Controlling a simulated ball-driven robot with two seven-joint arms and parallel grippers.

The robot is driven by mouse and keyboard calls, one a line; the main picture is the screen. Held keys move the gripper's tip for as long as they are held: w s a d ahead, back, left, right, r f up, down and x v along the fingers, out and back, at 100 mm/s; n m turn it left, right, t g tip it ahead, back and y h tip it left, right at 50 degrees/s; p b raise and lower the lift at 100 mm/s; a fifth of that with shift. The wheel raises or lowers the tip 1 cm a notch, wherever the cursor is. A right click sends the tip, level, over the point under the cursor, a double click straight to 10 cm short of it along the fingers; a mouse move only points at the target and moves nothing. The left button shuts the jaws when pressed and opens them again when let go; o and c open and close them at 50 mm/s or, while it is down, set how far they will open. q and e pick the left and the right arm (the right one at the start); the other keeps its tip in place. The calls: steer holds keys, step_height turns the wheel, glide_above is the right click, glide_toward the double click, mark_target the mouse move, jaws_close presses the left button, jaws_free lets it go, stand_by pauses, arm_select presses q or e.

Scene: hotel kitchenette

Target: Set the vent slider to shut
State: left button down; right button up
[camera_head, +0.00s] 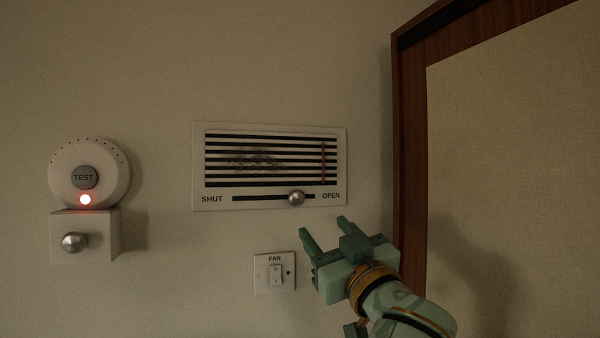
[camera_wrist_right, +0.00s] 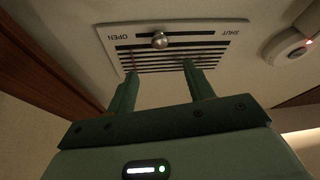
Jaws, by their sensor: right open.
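The vent (camera_head: 270,165) is a white plate with dark slats on the wall, in the middle of the head view. Its slider knob (camera_head: 296,198), a silver ball, stands in the slot nearer the OPEN label at the right than the SHUT label at the left. My right gripper (camera_head: 324,228) is open and empty, below and right of the knob, apart from it. In the right wrist view the vent (camera_wrist_right: 205,50) appears upside down, with the knob (camera_wrist_right: 160,41) beyond and between my open fingers (camera_wrist_right: 157,80). My left gripper is not in view.
A fan switch (camera_head: 275,273) sits on the wall below the vent, close to the left of my right gripper. A round TEST alarm (camera_head: 90,173) with a lit red light and a box with a silver knob (camera_head: 75,242) are at left. A wood-framed panel (camera_head: 410,170) stands at right.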

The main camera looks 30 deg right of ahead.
mark_target(298, 199)
arm_select(q)
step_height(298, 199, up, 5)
steer(key=p, duration=0.4)
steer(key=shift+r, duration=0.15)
arm_select(e)
steer(key=x, duration=1.2)
steer(key=shift+w, duration=0.1)
steer(key=shift+f, duration=0.1)
steer(key=shift+c, duration=0.2)
